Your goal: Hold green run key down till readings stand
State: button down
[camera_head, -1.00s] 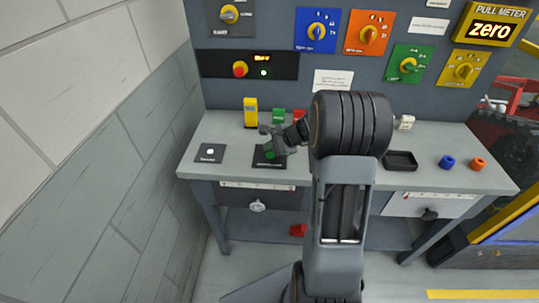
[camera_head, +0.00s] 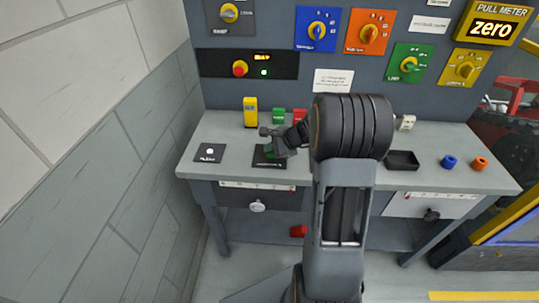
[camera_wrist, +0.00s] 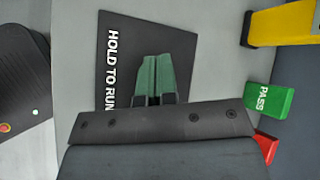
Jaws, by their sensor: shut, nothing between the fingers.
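The green run key (camera_wrist: 154,72) stands on a black plate (camera_wrist: 115,35) marked HOLD TO RUN. The plate also shows on the bench in the head view (camera_head: 262,164). My gripper (camera_wrist: 154,99) is shut and empty, its dark fingertips over the near part of the key and hiding it. In the head view my gripper (camera_head: 268,144) is low over the plate, and little of the key shows. I cannot tell whether the fingertips press the key. The pull meter (camera_head: 494,27) at the upper right reads zero. A small lit display (camera_head: 262,57) on the back panel is too blurred to read.
On the bench (camera_head: 225,127) stand a yellow block (camera_head: 251,112), a green PASS block (camera_wrist: 270,99) and a red block (camera_wrist: 266,146) close by. A second black plate (camera_head: 209,153) with a white button lies left. A black tray (camera_head: 402,160) is right.

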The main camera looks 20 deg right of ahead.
aim_at(270, 155)
jog(key=shift+f+b, duration=0.35)
jog(key=shift+f, duration=0.1)
dwell(1.3)
jog(key=shift+r, duration=0.15)
dwell(2.4)
jog(key=shift+r+p, duration=0.65)
jog(key=shift+r, duration=0.15)
jog(key=shift+r+p, duration=1.9)
jog(key=shift+r, duration=0.6)
